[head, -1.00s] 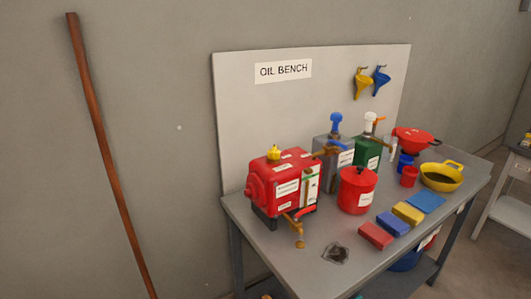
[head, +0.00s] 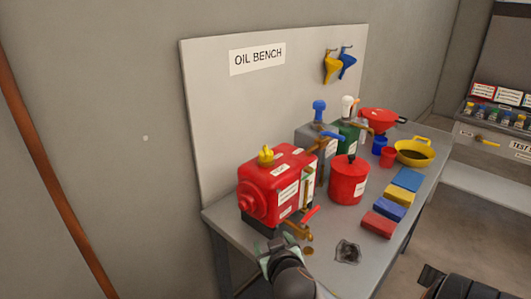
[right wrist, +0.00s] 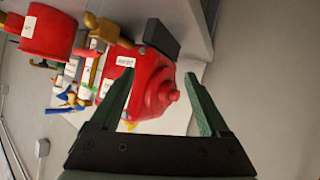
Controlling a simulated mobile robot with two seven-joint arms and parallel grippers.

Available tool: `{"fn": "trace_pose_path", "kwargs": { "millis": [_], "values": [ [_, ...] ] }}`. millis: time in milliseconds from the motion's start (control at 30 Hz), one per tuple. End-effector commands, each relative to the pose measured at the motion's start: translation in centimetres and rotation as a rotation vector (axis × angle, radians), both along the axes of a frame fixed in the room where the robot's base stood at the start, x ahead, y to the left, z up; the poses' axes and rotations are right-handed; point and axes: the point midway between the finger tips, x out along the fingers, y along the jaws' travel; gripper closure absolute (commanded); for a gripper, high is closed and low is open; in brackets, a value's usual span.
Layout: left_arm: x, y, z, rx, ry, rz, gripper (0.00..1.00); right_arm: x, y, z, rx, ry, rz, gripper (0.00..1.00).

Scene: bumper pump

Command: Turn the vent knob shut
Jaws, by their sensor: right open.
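A red tank (head: 285,185) lies on a black stand at the left end of the bench. A yellow knob (head: 266,154) stands on its top, which I take for the vent knob. My right gripper (head: 277,246) is open and empty at the bench's front left edge, below and in front of the tank, apart from the knob. In the right wrist view the open fingers (right wrist: 158,75) point towards the tank (right wrist: 150,88), which appears turned over. A bit of yellow (right wrist: 130,126) shows beside the left finger there. My left gripper is out of view.
A brass tap with a red lever (head: 309,215) sticks out of the tank's front. A red pot (head: 348,180) stands right of it. Pumps (head: 319,112), colored blocks (head: 388,207) and a yellow pan (head: 414,151) fill the right. A board (head: 230,110) stands behind.

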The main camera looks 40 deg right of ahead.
Motion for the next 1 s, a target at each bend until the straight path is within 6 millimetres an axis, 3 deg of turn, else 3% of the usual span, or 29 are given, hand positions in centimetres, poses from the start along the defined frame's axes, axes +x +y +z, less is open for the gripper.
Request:
{"fn": "trace_pose_path", "kwargs": {
  "millis": [33,100,200,300,567,1000],
  "values": [
    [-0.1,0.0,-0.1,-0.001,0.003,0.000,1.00,1.9,-1.6,2.8,-0.035,-0.115,-0.032,0.20],
    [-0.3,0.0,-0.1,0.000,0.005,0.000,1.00,3.7,-3.2,6.2,-0.063,-0.259,-0.064,0.20],
    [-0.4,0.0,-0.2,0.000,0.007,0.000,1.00,5.3,-4.6,10.1,-0.089,-0.414,-0.086,0.20],
    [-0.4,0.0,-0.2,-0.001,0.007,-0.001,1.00,6.1,-5.3,12.2,-0.101,-0.501,-0.091,0.20],
    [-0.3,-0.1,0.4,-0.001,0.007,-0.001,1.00,8.1,-6.7,13.4,-0.107,-0.538,-0.092,0.20],
    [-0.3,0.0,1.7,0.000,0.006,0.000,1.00,14.2,-11.1,13.2,-0.105,-0.534,-0.093,0.20]
  ]
}}
